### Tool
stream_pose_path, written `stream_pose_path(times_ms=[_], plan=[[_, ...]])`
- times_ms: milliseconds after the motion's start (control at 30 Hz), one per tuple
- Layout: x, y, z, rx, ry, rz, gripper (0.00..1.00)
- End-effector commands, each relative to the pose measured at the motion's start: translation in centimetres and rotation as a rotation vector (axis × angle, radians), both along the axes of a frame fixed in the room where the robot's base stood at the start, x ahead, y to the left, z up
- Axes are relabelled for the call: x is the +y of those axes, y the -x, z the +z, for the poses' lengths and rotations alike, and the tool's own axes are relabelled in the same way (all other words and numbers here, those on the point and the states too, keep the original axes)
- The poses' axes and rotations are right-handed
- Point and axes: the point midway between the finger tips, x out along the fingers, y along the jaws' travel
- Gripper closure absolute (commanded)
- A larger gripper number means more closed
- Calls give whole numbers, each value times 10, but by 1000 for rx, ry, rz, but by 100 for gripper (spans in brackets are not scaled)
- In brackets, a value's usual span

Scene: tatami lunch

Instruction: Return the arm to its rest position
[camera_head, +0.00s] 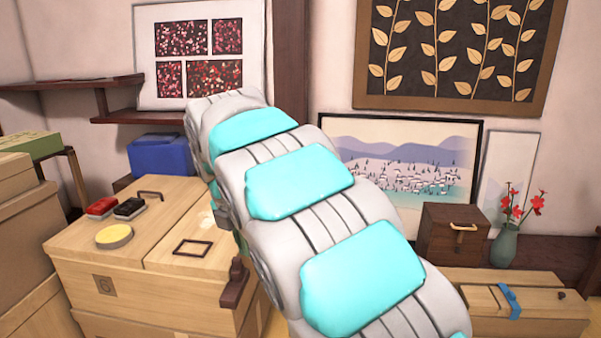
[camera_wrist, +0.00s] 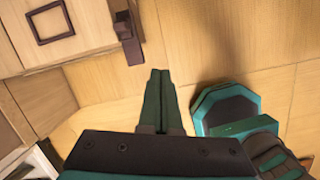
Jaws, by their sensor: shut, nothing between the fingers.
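My gripper (camera_wrist: 160,75) shows in the wrist view, with its two dark green fingers together and nothing between them. It points over the pale wooden floor, just below a dark wooden latch (camera_wrist: 127,35) on the side of a wooden chest. In the head view my grey and turquoise arm (camera_head: 300,185) stretches across the middle, from the lower right up to the upper centre. The gripper itself is hidden behind the arm there.
The wooden chest (camera_head: 110,285) stands left, with a yellow round thing (camera_head: 114,236), red (camera_head: 102,208) and black (camera_head: 129,209) blocks and a dark square frame (camera_head: 192,248) on top. Right are a brown box (camera_head: 452,235), a vase (camera_head: 504,245) and a low wooden box (camera_head: 530,317).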

Motion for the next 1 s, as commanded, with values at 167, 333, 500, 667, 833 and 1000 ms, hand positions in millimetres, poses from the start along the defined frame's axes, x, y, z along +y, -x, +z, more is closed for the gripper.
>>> stream_pose_path(times_ms=[167, 333, 500, 667, 833, 1000], plan=[[-89, 28, 1, 22, -58, -477, 100], [-160, 70, -9, 40, -106, -934, 100], [-217, 126, -25, 56, -138, -1381, 100], [-256, 186, -44, 63, -155, -1790, 100], [-284, 255, -71, 62, -144, -2208, 100], [-295, 312, -95, 48, -117, -2537, 100]])
